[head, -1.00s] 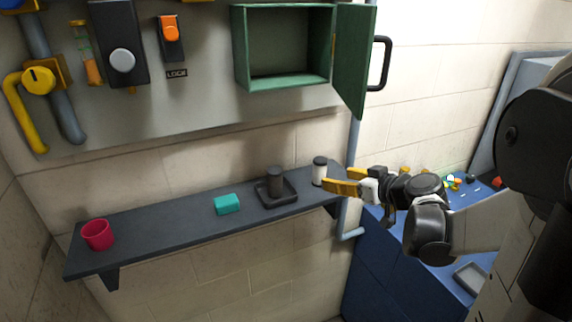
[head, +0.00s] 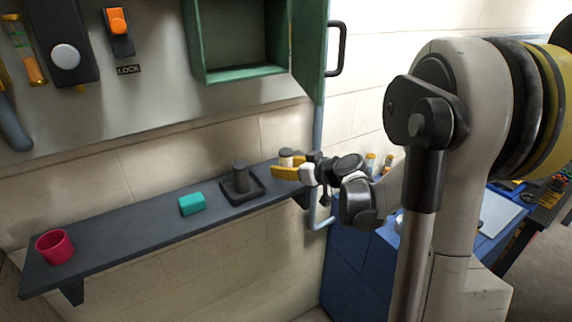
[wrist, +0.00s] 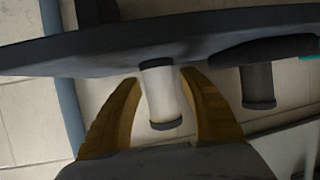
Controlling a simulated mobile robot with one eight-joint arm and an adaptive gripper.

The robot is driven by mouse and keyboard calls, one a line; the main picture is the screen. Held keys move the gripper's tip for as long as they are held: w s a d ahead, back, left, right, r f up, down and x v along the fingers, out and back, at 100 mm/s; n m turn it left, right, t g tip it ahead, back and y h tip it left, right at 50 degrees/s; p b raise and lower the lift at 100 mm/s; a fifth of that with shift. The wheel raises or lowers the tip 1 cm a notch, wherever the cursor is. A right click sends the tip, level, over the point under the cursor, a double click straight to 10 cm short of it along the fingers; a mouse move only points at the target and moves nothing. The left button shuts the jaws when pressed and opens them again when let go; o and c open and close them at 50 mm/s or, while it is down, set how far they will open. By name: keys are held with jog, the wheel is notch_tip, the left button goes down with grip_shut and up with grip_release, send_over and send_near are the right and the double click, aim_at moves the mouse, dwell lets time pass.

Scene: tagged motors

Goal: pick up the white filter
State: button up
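The white filter (head: 286,161) is a white cylinder with dark end caps. It stands upright at the right end of the dark wall shelf (head: 120,225), its lower part hidden behind my yellow fingers in the head view. In the wrist view the filter (wrist: 160,96) stands between my two fingers, its base at the shelf edge. My gripper (head: 280,173) is at the filter. In the wrist view the gripper (wrist: 160,82) is open around it, with a narrow gap showing on each side.
A dark cylinder (head: 241,178) stands on a black tray (head: 257,193) left of the filter. A teal block (head: 191,204) and a red cup (head: 55,247) lie farther left on the shelf. A green cabinet (head: 240,72) with its door open hangs above.

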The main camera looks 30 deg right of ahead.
jog(key=c, duration=0.9)
jog(key=shift+r, duration=0.15)
